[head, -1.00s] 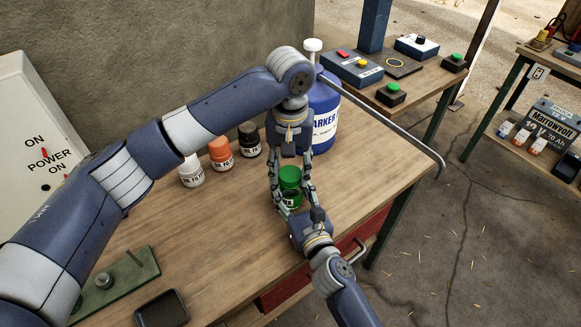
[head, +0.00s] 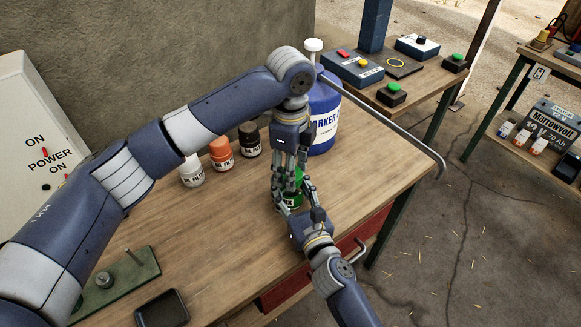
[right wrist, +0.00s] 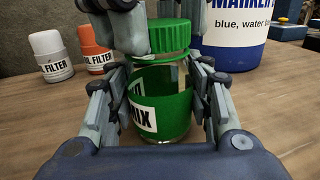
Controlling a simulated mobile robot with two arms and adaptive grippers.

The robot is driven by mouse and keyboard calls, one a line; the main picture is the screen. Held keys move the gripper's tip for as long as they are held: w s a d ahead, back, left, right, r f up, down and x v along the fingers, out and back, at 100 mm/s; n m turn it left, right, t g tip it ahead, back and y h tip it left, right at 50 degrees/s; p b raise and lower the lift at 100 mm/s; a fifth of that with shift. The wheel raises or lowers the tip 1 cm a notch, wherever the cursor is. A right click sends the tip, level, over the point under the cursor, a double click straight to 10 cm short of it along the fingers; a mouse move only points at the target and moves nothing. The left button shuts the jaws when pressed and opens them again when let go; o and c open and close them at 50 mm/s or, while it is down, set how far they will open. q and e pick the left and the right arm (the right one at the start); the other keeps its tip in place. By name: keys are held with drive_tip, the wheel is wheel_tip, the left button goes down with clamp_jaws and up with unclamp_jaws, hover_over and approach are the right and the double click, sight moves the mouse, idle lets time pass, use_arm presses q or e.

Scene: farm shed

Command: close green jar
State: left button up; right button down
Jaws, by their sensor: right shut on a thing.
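The green jar (right wrist: 165,115) stands upright on the wooden workbench, a clear glass body with a green label. Its ribbed green lid (right wrist: 170,36) sits level on top. My right gripper (head: 291,203) comes in from the front and is shut on the jar body, one finger on each side. My left gripper (head: 289,180) points down from above, with its fingers beside the lid. In the right wrist view one left finger (right wrist: 130,28) overlaps the lid's left edge and the other is partly hidden behind it. Whether they press on the lid is unclear.
White (head: 191,171), orange (head: 222,154) and dark (head: 250,140) filter bottles stand left behind the jar. A large blue marker jug (head: 324,115) stands close behind it. A metal bar (head: 385,125) runs along the right. The bench front (head: 225,250) is mostly clear.

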use_arm(q)
drive_tip(key=m, duration=0.5)
drive_tip(key=shift+w+m, duration=0.1)
drive_tip(key=shift+m, duration=0.3)
use_arm(e)
drive_tip(key=shift+f, duration=0.1)
use_arm(q)
drive_tip(key=m, duration=1.1)
drive_tip(key=shift+m, duration=0.3)
drive_tip(key=o, duration=0.8)
wheel_tip(320, 180, up, 12)
drive_tip(key=shift+d+r, duration=0.1)
